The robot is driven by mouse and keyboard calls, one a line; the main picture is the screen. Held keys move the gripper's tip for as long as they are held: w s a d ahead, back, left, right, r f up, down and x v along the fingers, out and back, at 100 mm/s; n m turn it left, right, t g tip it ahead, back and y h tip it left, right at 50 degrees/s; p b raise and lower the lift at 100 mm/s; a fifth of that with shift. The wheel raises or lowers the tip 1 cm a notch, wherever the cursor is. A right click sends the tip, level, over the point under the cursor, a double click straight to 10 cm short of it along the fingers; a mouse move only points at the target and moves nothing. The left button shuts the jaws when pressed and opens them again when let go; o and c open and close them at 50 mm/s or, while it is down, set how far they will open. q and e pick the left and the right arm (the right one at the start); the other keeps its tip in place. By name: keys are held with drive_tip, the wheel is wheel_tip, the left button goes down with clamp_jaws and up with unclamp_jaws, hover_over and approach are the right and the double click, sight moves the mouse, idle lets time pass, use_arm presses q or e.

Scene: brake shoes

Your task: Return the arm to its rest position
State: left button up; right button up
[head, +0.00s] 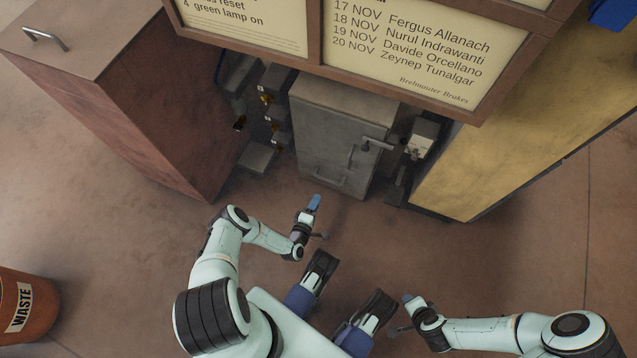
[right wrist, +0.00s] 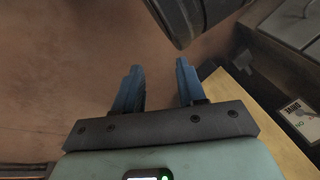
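My left arm comes in from the left in the head view. Its gripper (head: 314,204) points toward the grey cabinet (head: 340,135), above the floor in front of it. Its blue fingertips overlap from this angle, so I cannot tell whether it is open or shut, and no held object shows. My right arm reaches in from the lower right. Its gripper (head: 407,300) is low in the head view, clear of the cabinets. In the right wrist view the two blue fingers (right wrist: 158,88) stand apart with nothing between them.
A red-brown cabinet (head: 130,95) stands at left and a yellow-topped bench (head: 540,115) at right. A notice board (head: 415,50) hangs across the top. A waste bin (head: 22,305) is at lower left. The brown floor between is mostly free.

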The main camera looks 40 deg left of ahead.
use_arm(q)
drive_tip(key=shift+s+d, duration=0.1)
drive_tip(key=shift+s, duration=0.2)
idle(0.4)
